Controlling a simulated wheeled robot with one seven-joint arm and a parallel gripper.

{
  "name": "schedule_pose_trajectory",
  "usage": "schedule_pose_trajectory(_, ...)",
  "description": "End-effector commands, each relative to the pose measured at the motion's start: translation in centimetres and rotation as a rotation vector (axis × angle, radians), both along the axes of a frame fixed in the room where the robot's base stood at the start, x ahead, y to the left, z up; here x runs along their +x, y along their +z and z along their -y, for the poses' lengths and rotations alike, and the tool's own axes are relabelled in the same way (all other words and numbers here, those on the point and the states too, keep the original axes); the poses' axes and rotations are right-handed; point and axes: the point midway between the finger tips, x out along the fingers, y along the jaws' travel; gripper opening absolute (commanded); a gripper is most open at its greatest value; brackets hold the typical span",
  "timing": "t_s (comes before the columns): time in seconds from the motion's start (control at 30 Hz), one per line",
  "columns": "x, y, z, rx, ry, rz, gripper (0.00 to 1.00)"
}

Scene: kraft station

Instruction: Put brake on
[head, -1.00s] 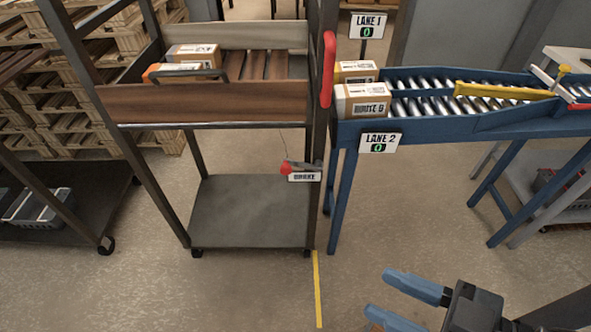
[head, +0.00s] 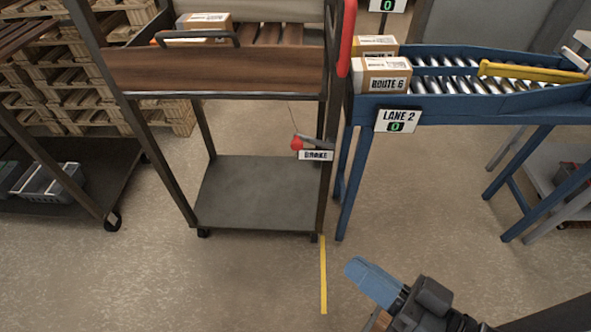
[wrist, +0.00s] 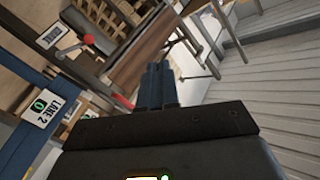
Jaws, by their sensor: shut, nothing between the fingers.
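The brake lever with its red knob (head: 297,143) is on the right front post of the cart, above a white BRAKE label (head: 316,156). The cart (head: 255,195) has a dark lower deck and a wood-sided top. In the wrist view the red knob (wrist: 88,39) and the BRAKE label (wrist: 51,37) show at the upper left. My gripper (head: 350,270) is shut and empty, at the lower right, in front of the cart and below the lever, apart from both. In the wrist view the blue fingers (wrist: 157,70) are together, with nothing between them.
A blue roller conveyor (head: 440,112) with a LANE 2 sign (head: 397,121) and a ROUTE 6 box (head: 382,80) stands right of the cart. A yellow floor line (head: 323,275) runs beside the cart. Open floor lies in front. A dark trolley (head: 90,195) stands left.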

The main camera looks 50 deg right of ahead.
Motion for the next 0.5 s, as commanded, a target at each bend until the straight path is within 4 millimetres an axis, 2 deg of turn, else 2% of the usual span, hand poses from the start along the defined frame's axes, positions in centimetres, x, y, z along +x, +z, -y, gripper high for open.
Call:
schedule_pose_trajectory(0.03,1.3,-2.7,0.1,0.099,-0.022,0.056,0.0)
schedule_pose_trajectory(0.27,6.2,-8.6,1.3,0.567,-0.08,0.314,0.0)
schedule_pose_trajectory(0.5,11.4,-14.4,3.4,1.027,-0.069,0.601,0.0)
